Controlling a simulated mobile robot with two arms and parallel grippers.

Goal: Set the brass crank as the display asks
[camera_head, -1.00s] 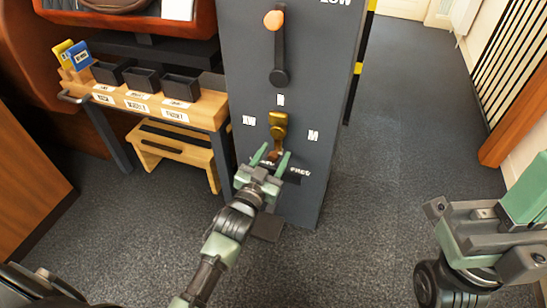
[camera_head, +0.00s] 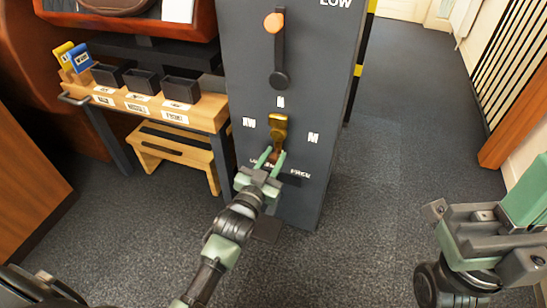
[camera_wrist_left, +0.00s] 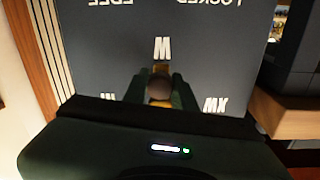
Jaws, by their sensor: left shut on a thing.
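The brass crank (camera_head: 278,122) is mounted on the front of a dark grey cabinet (camera_head: 300,55), its arm hanging downward. My left gripper (camera_head: 269,156) is shut on the crank's lower end. In the left wrist view, the crank's round brown knob (camera_wrist_left: 160,88) sits between the dark fingers (camera_wrist_left: 160,94). White letter marks stand above, left and right of the crank. Two white words lie below it, partly hidden by the gripper. My right gripper (camera_head: 525,205) is at the right edge, away from the cabinet; its fingers are not clear enough to judge.
Above the crank, a lever with an orange knob (camera_head: 274,22) points up, near the word "LOW". A wooden bench (camera_head: 205,115) with black bins stands left of the cabinet, a step stool (camera_head: 170,150) beneath it. Carpeted floor (camera_head: 390,150) is clear to the right.

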